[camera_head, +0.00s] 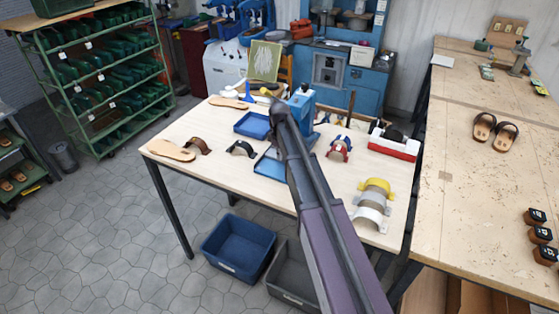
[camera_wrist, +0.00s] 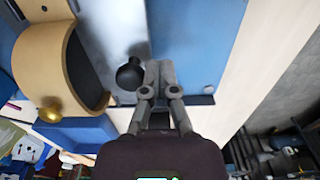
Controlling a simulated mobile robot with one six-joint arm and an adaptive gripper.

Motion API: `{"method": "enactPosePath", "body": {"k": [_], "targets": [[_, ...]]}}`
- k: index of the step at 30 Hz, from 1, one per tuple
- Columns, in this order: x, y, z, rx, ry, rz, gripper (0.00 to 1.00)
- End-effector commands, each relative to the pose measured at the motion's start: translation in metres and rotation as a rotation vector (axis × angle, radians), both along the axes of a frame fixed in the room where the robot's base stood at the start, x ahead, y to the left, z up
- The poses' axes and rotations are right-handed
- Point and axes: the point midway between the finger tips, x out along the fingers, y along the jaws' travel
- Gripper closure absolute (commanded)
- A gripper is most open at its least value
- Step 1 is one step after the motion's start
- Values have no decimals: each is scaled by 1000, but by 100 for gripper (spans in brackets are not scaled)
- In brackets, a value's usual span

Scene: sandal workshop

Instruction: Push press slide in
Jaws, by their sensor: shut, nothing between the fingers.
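The blue press (camera_head: 301,108) stands on the light wooden table, partly hidden behind my arm. A flat blue part at its base (camera_head: 270,167) juts toward the table's front edge; I take it to be the slide or its bed. My gripper (camera_wrist: 158,70) is shut and empty. In the head view my arm hides its fingertips.
Beside the knob in the wrist view is a tan curved piece (camera_wrist: 55,50) with a brass knob (camera_wrist: 49,111). A blue tray (camera_head: 252,125), curved straps (camera_head: 241,148) and a red-white box (camera_head: 394,145) share the table. Bins (camera_head: 238,246) stand on the floor in front.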

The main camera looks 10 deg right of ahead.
Motion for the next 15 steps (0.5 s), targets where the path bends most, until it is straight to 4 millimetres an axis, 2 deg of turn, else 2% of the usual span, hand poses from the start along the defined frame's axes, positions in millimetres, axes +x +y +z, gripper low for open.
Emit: {"method": "enactPosePath", "body": {"k": [15], "targets": [[22,-15,0,-1,-1,-1,100]]}}
